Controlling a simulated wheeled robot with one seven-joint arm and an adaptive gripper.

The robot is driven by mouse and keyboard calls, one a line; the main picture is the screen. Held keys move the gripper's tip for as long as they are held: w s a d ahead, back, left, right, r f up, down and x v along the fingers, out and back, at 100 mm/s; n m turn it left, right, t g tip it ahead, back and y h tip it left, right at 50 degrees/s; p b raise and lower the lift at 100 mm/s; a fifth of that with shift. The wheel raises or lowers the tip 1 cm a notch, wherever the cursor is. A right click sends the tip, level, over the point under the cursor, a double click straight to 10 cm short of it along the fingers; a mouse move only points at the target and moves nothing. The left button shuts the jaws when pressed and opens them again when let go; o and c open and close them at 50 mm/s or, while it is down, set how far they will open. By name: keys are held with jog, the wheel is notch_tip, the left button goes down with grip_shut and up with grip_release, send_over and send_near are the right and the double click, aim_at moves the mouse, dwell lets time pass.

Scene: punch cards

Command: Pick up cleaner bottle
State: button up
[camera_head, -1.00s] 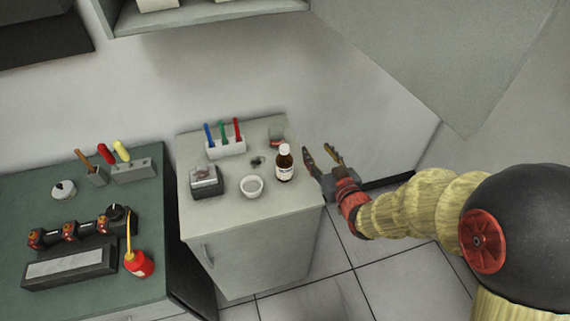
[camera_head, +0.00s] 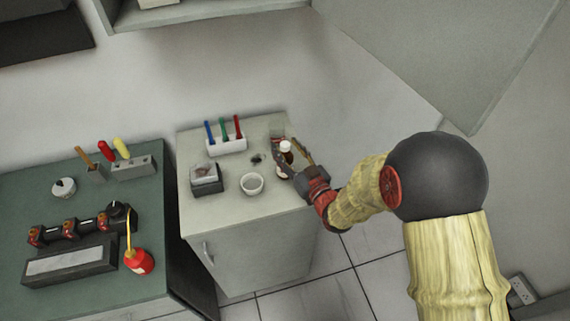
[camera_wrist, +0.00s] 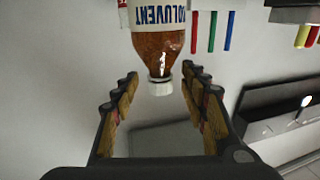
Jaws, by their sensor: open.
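The cleaner bottle (camera_head: 285,147) is brown with a white cap and stands upright near the right edge of the small grey cabinet. In the wrist view the bottle (camera_wrist: 158,45) appears upside down, with a white label with blue letters. My gripper (camera_head: 291,155) is open at the bottle, and its fingers partly hide the bottle's body in the head view. In the wrist view my gripper's fingertips (camera_wrist: 160,76) lie on either side of the cap and neck, with visible gaps. I cannot tell how deep the bottle sits between them.
A white bowl (camera_head: 251,184) stands left of the bottle, with a small grey box (camera_head: 206,179) beyond it. A white holder (camera_head: 226,144) with blue, green and red pens stands behind. The green bench (camera_head: 40,205) at left carries several tools and a red oil can (camera_head: 139,262).

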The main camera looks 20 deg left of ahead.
jog(key=shift+w+a, duration=0.45)
jog(key=shift+a, duration=0.05)
jog(key=shift+c, duration=0.7)
jog(key=shift+d, duration=0.1)
grip_shut()
